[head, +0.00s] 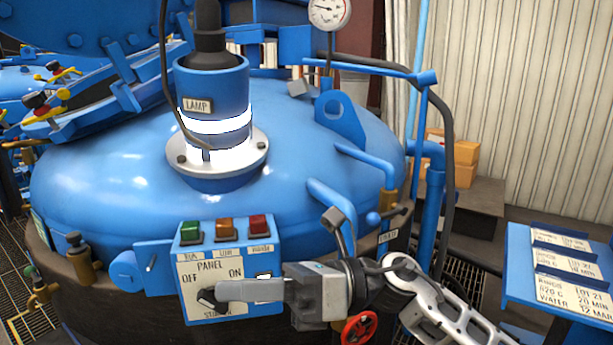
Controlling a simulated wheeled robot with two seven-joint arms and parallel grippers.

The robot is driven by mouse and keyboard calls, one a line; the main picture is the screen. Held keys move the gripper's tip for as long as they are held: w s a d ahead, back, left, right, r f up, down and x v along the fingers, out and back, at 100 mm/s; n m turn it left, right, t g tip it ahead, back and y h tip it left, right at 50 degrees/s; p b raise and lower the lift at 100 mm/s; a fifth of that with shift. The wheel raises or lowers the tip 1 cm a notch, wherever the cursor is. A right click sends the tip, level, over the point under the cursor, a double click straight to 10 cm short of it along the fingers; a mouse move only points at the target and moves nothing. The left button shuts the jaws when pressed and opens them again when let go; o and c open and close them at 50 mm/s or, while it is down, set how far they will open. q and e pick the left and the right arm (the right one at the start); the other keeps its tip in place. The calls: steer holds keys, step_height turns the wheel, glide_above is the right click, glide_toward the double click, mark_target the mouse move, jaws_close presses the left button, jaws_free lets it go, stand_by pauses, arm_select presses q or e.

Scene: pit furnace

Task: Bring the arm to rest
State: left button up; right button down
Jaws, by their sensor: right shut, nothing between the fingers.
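My right gripper (222,292) is shut and empty. Its fingers reach left across the lower front of the blue control panel (190,273), close to the dark knob (208,299) between the OFF and ON marks. I cannot tell whether the fingertips touch the knob. My right arm comes in from the lower right. The panel has green, orange and red buttons along its top. My left gripper is not in view.
The blue domed furnace lid (300,165) carries a lamp housing (212,95) behind the panel. A red valve wheel (361,328) sits just below my gripper. Blue pipes (432,210) rise at the right. A blue label stand (560,270) stands at the far right.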

steer(key=w+d+f+m+t+h, duration=0.2)
steer(key=d+f+m+t+h, duration=0.35)
steer(key=m+t, duration=0.9)
steer(key=w+d+f+m+t+h, duration=0.25)
steer(key=d+f+m+t, duration=0.45)
steer(key=m, duration=1.4)
steer(key=s+d+f+m+g+h, duration=0.3)
steer(key=s+f+m, duration=0.3)
steer(key=f, duration=0.4)
steer(key=s+d+f+m+g+h, duration=0.3)
steer(key=s+f+m, duration=0.4)
steer(key=f, duration=0.4)
steer(key=s+d+h, duration=0.1)
steer(key=d, duration=0.1)
steer(key=shift+d+f+h, duration=0.3)
steer(key=shift+d+h, duration=0.05)
steer(key=shift+h, duration=0.05)
steer(key=shift+g, duration=0.25)
